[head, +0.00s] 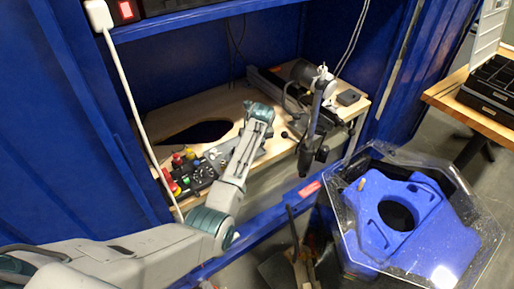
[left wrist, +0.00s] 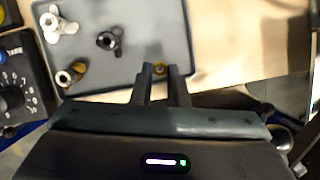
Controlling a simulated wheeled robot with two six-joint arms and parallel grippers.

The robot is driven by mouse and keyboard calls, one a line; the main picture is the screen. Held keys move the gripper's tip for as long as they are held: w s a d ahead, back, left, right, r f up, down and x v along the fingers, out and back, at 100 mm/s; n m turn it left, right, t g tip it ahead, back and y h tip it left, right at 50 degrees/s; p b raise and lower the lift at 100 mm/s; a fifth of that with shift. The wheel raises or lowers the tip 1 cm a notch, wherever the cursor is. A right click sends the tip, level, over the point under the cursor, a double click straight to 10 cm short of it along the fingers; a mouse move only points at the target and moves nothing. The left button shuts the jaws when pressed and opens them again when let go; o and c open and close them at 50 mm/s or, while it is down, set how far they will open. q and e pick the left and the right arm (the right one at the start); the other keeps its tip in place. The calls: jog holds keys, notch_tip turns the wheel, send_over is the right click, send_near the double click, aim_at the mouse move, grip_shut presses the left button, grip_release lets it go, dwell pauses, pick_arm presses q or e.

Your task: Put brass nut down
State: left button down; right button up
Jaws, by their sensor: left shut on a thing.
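In the left wrist view, my left gripper (left wrist: 161,74) is shut on a small brass nut (left wrist: 160,68) held at its fingertips. The nut appears over the near edge of a grey tray (left wrist: 150,30); I cannot tell whether it touches the tray. In the head view my left arm reaches from the left over the wooden bench, with its gripper (head: 262,112) pointing away. The nut and fingertips are not clear there. My right gripper is not in view.
Several other fittings lie on the tray, including a pale wing nut (left wrist: 58,24), a dark wing nut (left wrist: 110,40) and a brass-and-silver fitting (left wrist: 70,75). A control box (head: 197,172) with knobs sits left of my arm.

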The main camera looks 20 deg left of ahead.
pick_arm(q)
jog(key=shift+w+d+f, duration=0.1)
jog(key=shift+w+d, duration=0.35)
jog(key=shift+w, duration=0.2)
jog(key=shift+f, duration=1.8)
jog(key=c, duration=1.4)
grip_release()
jog(key=shift+f, duration=0.1)
jog(key=v, duration=1.2)
